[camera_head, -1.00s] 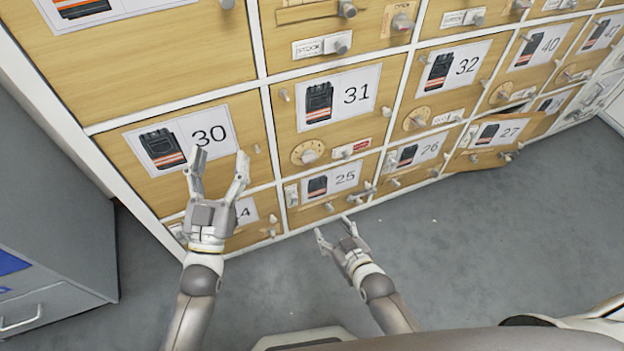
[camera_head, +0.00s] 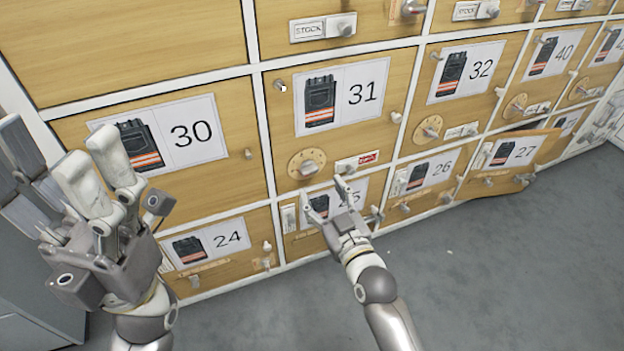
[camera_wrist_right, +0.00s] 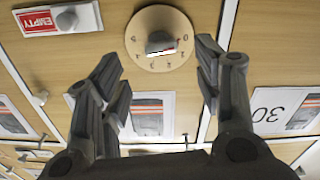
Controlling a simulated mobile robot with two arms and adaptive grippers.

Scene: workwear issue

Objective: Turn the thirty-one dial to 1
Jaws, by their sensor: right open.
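The thirty-one dial (camera_head: 307,164) is a round tan plate with a grey knob and small marks, low on the left of door 31 (camera_head: 399,72). In the right wrist view the dial (camera_wrist_right: 159,20) shows upside down, ahead of the fingers. Its setting is too small to read. My right gripper (camera_head: 326,196) is open and empty, below and slightly right of the dial and apart from it. In the wrist view its fingers (camera_wrist_right: 158,56) are spread either side of the knob's line. My left gripper (camera_head: 62,145) is open and empty, near the camera in front of door 30.
A red EMPTY slider (camera_head: 357,161) sits right of the dial; it also shows in the wrist view (camera_wrist_right: 38,21). Door 27 (camera_head: 543,148) stands ajar at the right. Door 25's knobs lie close to my right gripper. The grey floor (camera_head: 480,270) in front is clear.

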